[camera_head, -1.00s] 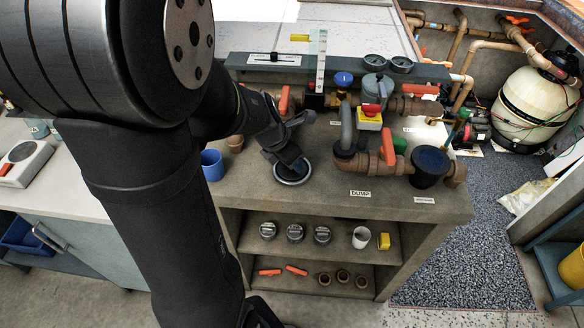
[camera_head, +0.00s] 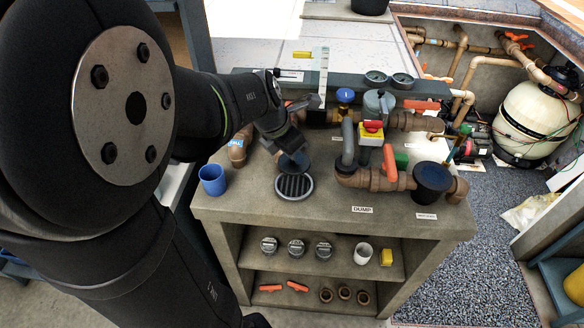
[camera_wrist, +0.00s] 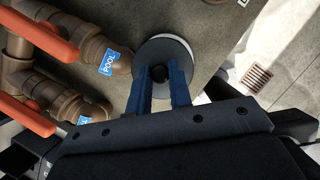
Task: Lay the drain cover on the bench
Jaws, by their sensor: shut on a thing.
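My gripper (camera_wrist: 166,88) is shut on the dark knob of a round grey disc (camera_wrist: 150,58), which I take to be the drain cover. In the head view the disc (camera_head: 295,162) hangs tilted under my gripper (camera_head: 284,142), just above and behind a round slotted drain grate (camera_head: 294,188). The grate lies flat on the bench (camera_head: 330,212), its slots in plain sight. In the wrist view the disc hides what is straight beneath it, and a pale crescent shows past its edge. I cannot tell the exact gap below the disc.
A blue cup (camera_head: 212,180) and a brown pipe elbow (camera_head: 238,148) stand left of the grate. Pipework with a red-and-yellow switch (camera_head: 371,132) and a dark round cap (camera_head: 432,178) crowds the right. The bench's front strip is clear. Shelves below hold small fittings.

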